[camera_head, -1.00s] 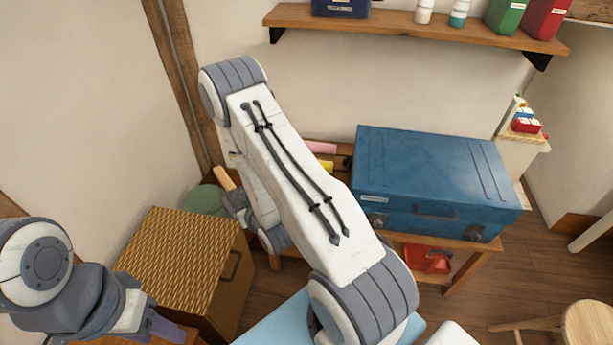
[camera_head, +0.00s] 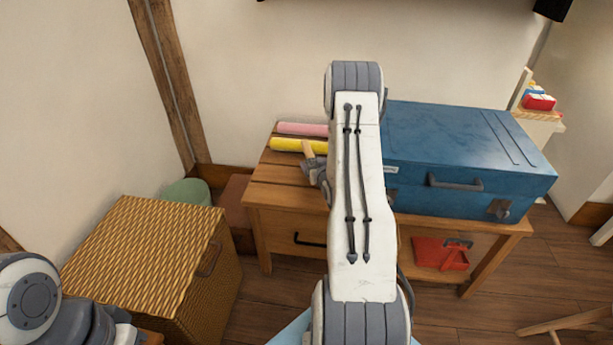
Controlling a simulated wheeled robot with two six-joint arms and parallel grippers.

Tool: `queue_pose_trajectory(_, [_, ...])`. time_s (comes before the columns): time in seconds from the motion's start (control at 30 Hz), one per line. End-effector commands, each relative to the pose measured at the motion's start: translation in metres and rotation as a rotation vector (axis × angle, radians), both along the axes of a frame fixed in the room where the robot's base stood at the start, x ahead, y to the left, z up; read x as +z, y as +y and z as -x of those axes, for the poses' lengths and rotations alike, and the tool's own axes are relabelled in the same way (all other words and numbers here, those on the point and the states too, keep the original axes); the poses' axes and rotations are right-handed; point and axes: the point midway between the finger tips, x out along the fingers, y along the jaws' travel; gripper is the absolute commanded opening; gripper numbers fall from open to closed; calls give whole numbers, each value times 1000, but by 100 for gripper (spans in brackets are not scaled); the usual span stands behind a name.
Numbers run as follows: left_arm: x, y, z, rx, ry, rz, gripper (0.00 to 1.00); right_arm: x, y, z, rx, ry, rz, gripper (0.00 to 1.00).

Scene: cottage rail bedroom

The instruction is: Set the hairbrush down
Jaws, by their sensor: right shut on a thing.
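The hairbrush (camera_head: 307,149) shows only as a short tan wooden piece sticking up from my right gripper (camera_head: 313,168). The gripper is shut on it, partly hidden behind my own right forearm. Both appear over the left part of the wooden bench top (camera_head: 285,172), just in front of a yellow roll. I cannot tell whether the brush touches the wood. My left arm shows at the lower left edge, and its fingertips are out of view.
A yellow roll (camera_head: 285,145) and a pink roll (camera_head: 300,129) lie at the bench's back left. A blue case (camera_head: 460,150) fills its right side. A wicker box (camera_head: 150,260) stands left, with a green rounded thing (camera_head: 188,191) behind. Bare wood shows left of the gripper.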

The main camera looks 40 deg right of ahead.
Motion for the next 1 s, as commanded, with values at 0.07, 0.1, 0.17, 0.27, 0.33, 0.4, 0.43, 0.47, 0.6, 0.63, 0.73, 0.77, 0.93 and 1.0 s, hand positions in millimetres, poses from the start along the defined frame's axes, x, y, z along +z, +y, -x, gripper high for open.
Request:
queue_pose_trajectory(0.07, [-7, 0, 0, 0, 0, 0, 50, -21, 1, 0, 1, 2, -2, 15])
queue_pose_trajectory(0.1, [-8, 0, 0, 0, 0, 0, 50, -27, 1, 0, 1, 2, -1, 15])
queue_pose_trajectory(0.17, [-10, 0, 0, 0, 0, 0, 50, -36, 1, 0, 1, 2, 0, 15])
queue_pose_trajectory(0.27, [-12, 0, 0, 0, 0, 0, 50, -43, 1, 0, 1, 0, 0, 15])
queue_pose_trajectory(0.33, [-13, 0, 0, 0, 0, 0, 50, -47, 1, 0, 1, 0, 0, 15])
queue_pose_trajectory(0.4, [-15, 0, 0, 0, 0, 0, 50, -54, 1, 0, 2, 0, 0, 15])
queue_pose_trajectory(0.43, [-17, 0, 0, 0, 0, 0, 50, -59, 1, 0, 2, 1, -1, 15])
queue_pose_trajectory(0.47, [-18, 0, 0, 0, 0, 0, 50, -64, 1, 0, 2, 1, -1, 15])
queue_pose_trajectory(0.6, [-23, 0, 0, 0, 0, 0, 50, -81, 1, 0, 2, 1, -1, 15])
queue_pose_trajectory(0.63, [-23, 0, 0, 0, 0, 0, 50, -82, 1, 0, 2, 0, -1, 15])
queue_pose_trajectory(0.73, [-22, 0, 0, 0, 0, 0, 50, -80, 1, -1, 1, -1, 1, 15])
queue_pose_trajectory(0.77, [-22, 0, 0, 0, 0, 0, 50, -80, 1, -1, 1, -1, 1, 15])
queue_pose_trajectory(0.93, [-25, 0, 0, 0, 0, 0, 50, -84, 1, 0, 1, -1, 1, 15])
queue_pose_trajectory(1.0, [-24, 0, 0, 0, 0, 0, 50, -84, 1, 0, 1, 0, 0, 91])
